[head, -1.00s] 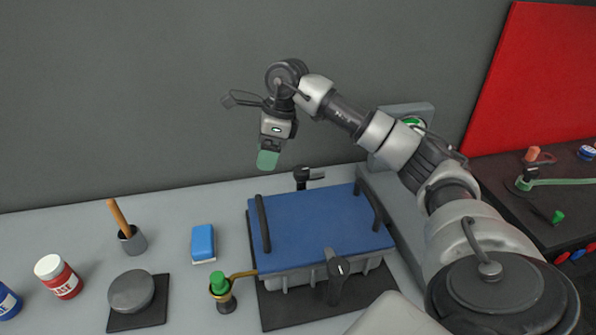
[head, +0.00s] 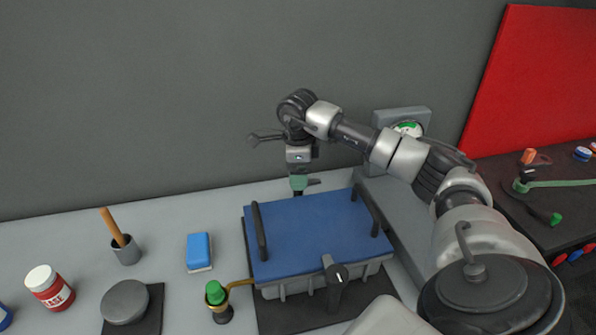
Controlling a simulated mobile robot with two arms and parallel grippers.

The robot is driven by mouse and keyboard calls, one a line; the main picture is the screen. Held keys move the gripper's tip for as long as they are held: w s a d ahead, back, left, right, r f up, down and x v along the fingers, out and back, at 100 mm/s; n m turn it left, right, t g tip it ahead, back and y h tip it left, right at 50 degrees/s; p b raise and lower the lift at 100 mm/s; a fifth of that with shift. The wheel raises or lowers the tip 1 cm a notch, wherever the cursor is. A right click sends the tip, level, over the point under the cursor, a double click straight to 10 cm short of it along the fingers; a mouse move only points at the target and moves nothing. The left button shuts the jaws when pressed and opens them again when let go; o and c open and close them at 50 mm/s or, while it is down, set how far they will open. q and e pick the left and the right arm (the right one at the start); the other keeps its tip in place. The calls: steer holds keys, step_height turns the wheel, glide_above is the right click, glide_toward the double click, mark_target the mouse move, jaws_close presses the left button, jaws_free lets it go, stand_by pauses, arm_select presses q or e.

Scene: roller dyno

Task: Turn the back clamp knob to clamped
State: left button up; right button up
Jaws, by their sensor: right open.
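The back clamp knob (head: 314,181) stands behind the blue-lidded box (head: 310,235). Only part of its dark handle shows, pointing right; the rest is hidden by my right gripper. My right gripper (head: 298,187) points down at the knob, with its green fingertips at the knob's height. It is open, and I cannot tell whether the fingers touch the knob. The front clamp knob (head: 336,274), black with a white mark, stands at the box's front edge. My left gripper is not in view.
A green-capped valve (head: 216,294) with a brass pipe is at the box's left. A blue sponge (head: 199,252), a brush holder (head: 126,250), a grey round weight (head: 126,302) and a red-labelled jar (head: 50,288) stand further left. A gauge (head: 408,129) is behind my right arm.

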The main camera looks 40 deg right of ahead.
steer(key=shift+f, duration=0.25)
steer(key=c, duration=0.9)
